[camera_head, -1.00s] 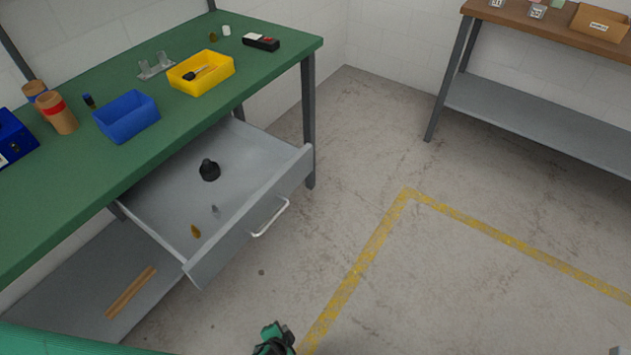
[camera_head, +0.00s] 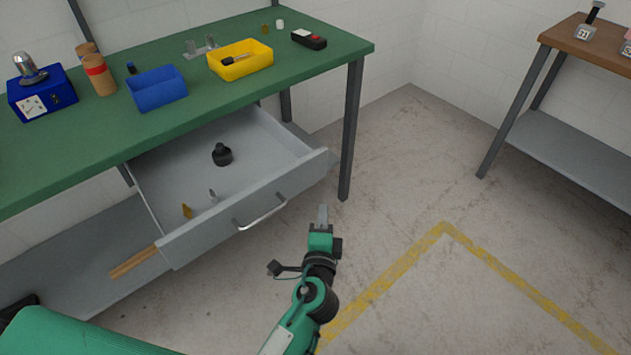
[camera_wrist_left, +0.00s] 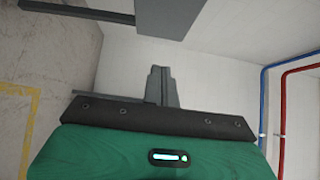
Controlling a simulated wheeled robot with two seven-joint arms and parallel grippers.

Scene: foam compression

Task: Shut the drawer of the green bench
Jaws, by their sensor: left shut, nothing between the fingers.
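The green bench (camera_head: 310,62) stands at the left in the head view. Its grey drawer (camera_head: 245,214) is pulled well out below the top, with a pale bar handle (camera_head: 262,213) on its front. In the drawer lie a black knob-like object (camera_head: 222,155), a small grey piece (camera_head: 212,195) and a small ochre piece (camera_head: 187,211). My left gripper (camera_head: 322,215) is shut and empty, in front of the drawer and right of the handle, apart from it. Its closed fingers also show in the left wrist view (camera_wrist_left: 161,85). My right gripper is out of view.
On the bench top are a yellow bin (camera_head: 242,70), a blue bin (camera_head: 158,92) and a blue box (camera_head: 40,95). Wooden strips (camera_head: 133,262) lie on the lower shelf. A bench leg (camera_head: 350,130) stands right of the drawer. Floor to the right is free.

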